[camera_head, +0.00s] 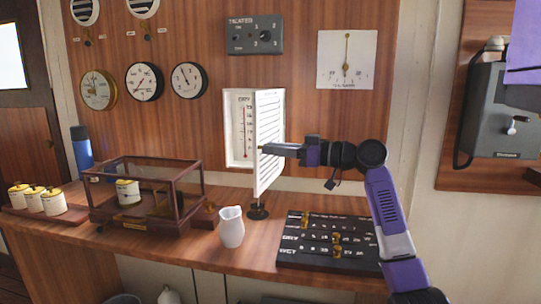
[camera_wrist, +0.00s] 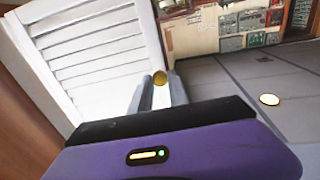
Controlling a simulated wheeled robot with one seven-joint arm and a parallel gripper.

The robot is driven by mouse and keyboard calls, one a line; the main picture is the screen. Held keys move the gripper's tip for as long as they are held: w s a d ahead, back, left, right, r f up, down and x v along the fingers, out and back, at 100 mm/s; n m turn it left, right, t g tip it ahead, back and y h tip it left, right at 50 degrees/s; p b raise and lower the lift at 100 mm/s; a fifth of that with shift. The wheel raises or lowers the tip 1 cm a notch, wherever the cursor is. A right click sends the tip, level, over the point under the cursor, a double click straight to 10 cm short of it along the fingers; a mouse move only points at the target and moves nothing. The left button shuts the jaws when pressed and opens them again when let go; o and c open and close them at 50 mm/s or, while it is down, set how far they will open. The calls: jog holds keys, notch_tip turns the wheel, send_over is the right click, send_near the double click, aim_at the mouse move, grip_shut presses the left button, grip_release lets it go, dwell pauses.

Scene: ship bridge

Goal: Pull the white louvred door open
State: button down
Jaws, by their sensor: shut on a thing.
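The white louvred door (camera_head: 269,120) of a small wall box stands swung out from the wall, well open. Inside the box a thermometer scale (camera_head: 243,135) with a red column shows on the white back. My gripper (camera_head: 263,148) is at the door's free edge, reaching in from the right. In the wrist view, my gripper (camera_wrist: 160,88) is shut on a small round brass knob (camera_wrist: 160,77) beside the louvres (camera_wrist: 100,50). The knob is mostly hidden by the fingers in the head view.
Below are a white jug (camera_head: 231,227), a black peg board (camera_head: 330,243) with brass pegs, and a glass-sided case (camera_head: 145,195) on the wooden counter. A small dark stand (camera_head: 258,212) sits under the door. Gauges line the wall at left; a grey telephone (camera_head: 503,110) hangs at right.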

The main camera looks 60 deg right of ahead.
dwell(0.4)
jog(key=c, duration=1.3)
grip_release()
jog(key=shift+o, duration=0.2)
jog(key=s+d, duration=0.1)
jog(key=s, duration=0.6)
jog(key=shift+s+d, duration=0.15)
jog(key=shift+s, duration=0.2)
